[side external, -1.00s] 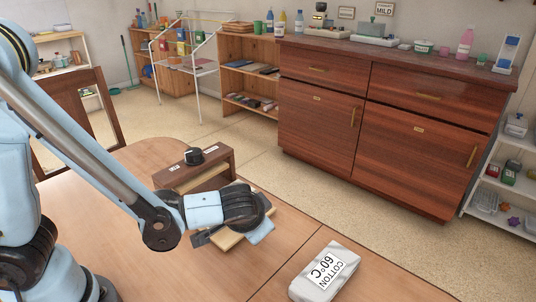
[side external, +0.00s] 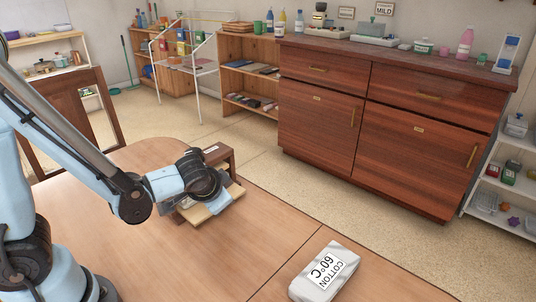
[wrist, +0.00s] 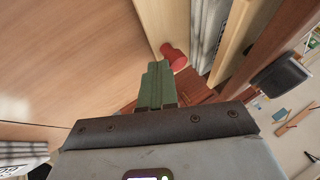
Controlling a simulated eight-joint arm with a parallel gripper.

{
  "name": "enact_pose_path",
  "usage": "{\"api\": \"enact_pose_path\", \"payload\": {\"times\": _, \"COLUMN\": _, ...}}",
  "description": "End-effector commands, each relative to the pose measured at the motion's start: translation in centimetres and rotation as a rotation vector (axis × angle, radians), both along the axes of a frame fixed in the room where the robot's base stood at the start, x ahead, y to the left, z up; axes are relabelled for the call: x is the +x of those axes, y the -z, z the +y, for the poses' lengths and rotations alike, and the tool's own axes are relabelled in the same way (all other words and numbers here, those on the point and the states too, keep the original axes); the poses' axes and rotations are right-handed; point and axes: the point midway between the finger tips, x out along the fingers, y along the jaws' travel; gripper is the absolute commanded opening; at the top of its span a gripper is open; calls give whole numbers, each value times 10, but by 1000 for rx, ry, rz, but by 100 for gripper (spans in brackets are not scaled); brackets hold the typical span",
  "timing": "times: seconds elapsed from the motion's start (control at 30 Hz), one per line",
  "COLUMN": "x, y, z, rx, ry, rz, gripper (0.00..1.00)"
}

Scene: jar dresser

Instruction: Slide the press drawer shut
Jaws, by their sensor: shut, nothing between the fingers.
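The press, a small dark brown wooden box (side external: 228,156), stands on the table, partly hidden behind my wrist in the side view. Its pale wood drawer (side external: 198,215) sticks out towards the front. In the wrist view the drawer's pale front (wrist: 158,14) carries a red knob (wrist: 174,57), and a whitish content shows behind it. The dark press body (wrist: 268,50) is to the right, with a gap to the front. My gripper (wrist: 154,70) is shut and empty, its green fingertips close beside the red knob. Whether they touch the knob or front is unclear.
A white packet labelled COTTON 60°C (side external: 324,270) lies at the table's front right. A wooden chair (side external: 75,120) stands beyond the table's left side. The table between press and packet is clear. A large brown cabinet (side external: 380,120) stands well behind.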

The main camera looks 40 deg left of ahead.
Motion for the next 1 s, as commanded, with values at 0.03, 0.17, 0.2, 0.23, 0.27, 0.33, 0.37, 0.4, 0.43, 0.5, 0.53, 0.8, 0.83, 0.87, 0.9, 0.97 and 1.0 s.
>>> {"api": "enact_pose_path", "payload": {"times": 0.03, "x": 0, "y": 0, "z": 6, "rx": 0, "ry": -4, "rz": -1, "gripper": 0}}
{"api": "enact_pose_path", "payload": {"times": 0.17, "x": -1, "y": 0, "z": 12, "rx": 1, "ry": -2, "rz": -1, "gripper": 0}}
{"api": "enact_pose_path", "payload": {"times": 0.2, "x": -1, "y": 0, "z": 12, "rx": 2, "ry": -2, "rz": -1, "gripper": 0}}
{"api": "enact_pose_path", "payload": {"times": 0.23, "x": -1, "y": 0, "z": 13, "rx": 3, "ry": -1, "rz": -1, "gripper": 0}}
{"api": "enact_pose_path", "payload": {"times": 0.27, "x": -1, "y": 0, "z": 13, "rx": 3, "ry": -1, "rz": -1, "gripper": 0}}
{"api": "enact_pose_path", "payload": {"times": 0.33, "x": -1, "y": 0, "z": 12, "rx": 3, "ry": -1, "rz": -1, "gripper": 0}}
{"api": "enact_pose_path", "payload": {"times": 0.37, "x": -1, "y": 0, "z": 12, "rx": 3, "ry": -1, "rz": -1, "gripper": 0}}
{"api": "enact_pose_path", "payload": {"times": 0.4, "x": -1, "y": 0, "z": 12, "rx": 3, "ry": -2, "rz": -1, "gripper": 0}}
{"api": "enact_pose_path", "payload": {"times": 0.43, "x": -1, "y": 0, "z": 12, "rx": 4, "ry": -2, "rz": 0, "gripper": 0}}
{"api": "enact_pose_path", "payload": {"times": 0.5, "x": -1, "y": 0, "z": 12, "rx": 4, "ry": -2, "rz": 0, "gripper": 0}}
{"api": "enact_pose_path", "payload": {"times": 0.53, "x": -1, "y": 0, "z": 12, "rx": 4, "ry": -2, "rz": 0, "gripper": 0}}
{"api": "enact_pose_path", "payload": {"times": 0.8, "x": -6, "y": 0, "z": -10, "rx": 2, "ry": 5, "rz": -1, "gripper": 0}}
{"api": "enact_pose_path", "payload": {"times": 0.83, "x": -7, "y": 0, "z": -14, "rx": 1, "ry": 8, "rz": -1, "gripper": 0}}
{"api": "enact_pose_path", "payload": {"times": 0.87, "x": -8, "y": 0, "z": -19, "rx": 0, "ry": 8, "rz": -1, "gripper": 0}}
{"api": "enact_pose_path", "payload": {"times": 0.9, "x": -10, "y": 0, "z": -26, "rx": 1, "ry": 9, "rz": 0, "gripper": 0}}
{"api": "enact_pose_path", "payload": {"times": 0.97, "x": -13, "y": -3, "z": -31, "rx": 1, "ry": 5, "rz": -2, "gripper": 0}}
{"api": "enact_pose_path", "payload": {"times": 1.0, "x": -15, "y": -7, "z": -31, "rx": 0, "ry": 3, "rz": -2, "gripper": 0}}
